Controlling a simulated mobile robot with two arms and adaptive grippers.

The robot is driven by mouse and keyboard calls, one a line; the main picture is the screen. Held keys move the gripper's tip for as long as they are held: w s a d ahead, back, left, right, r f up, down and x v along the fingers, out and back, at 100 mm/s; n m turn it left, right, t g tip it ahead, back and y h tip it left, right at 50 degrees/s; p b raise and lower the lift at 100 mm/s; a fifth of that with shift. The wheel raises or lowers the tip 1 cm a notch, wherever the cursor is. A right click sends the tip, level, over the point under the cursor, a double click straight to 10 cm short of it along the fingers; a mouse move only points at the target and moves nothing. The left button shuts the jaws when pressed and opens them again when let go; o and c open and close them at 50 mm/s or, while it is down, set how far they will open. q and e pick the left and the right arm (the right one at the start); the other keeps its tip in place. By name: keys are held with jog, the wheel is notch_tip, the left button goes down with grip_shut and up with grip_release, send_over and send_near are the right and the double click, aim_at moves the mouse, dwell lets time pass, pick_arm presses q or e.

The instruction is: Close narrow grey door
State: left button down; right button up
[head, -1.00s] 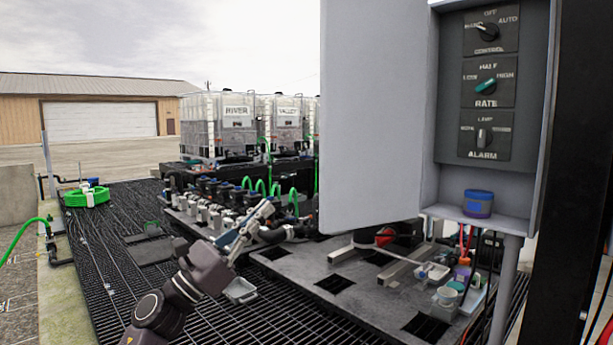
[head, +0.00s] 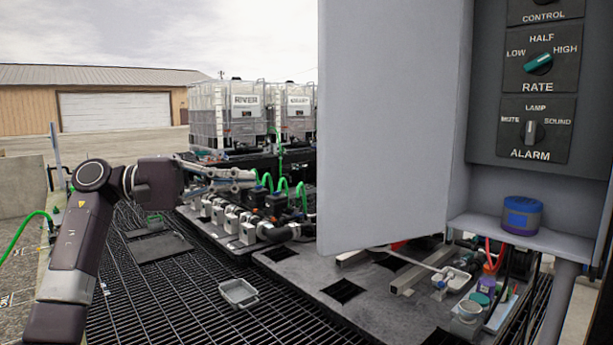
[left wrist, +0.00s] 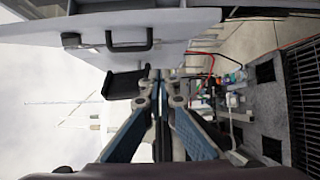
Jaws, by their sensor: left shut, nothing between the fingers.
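The narrow grey door (head: 385,120) stands open at the left side of the grey control cabinet (head: 480,130) in the head view. It hides part of the platform behind it. My left gripper (head: 254,180) is to the left of the door, shut and empty, pointing right, apart from the door's free edge in that picture. In the left wrist view, the shut fingers (left wrist: 160,76) point toward a pale grey panel with a black handle (left wrist: 130,44). I cannot tell whether they touch it. My right gripper is not in view.
A blue and purple jar (head: 522,215) stands on the cabinet's bottom shelf. Above it are the alarm and rate switches (head: 538,65). Below lie a grey tray (head: 238,293) on black grating and several containers. White tanks (head: 228,115) stand behind.

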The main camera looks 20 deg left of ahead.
pick_arm(q)
jog(key=d+p, duration=0.4)
jog(key=d, duration=0.7)
jog(key=shift+s+d+r, duration=0.25)
jog(key=shift+s+r, duration=0.05)
jog(key=shift+r, duration=0.1)
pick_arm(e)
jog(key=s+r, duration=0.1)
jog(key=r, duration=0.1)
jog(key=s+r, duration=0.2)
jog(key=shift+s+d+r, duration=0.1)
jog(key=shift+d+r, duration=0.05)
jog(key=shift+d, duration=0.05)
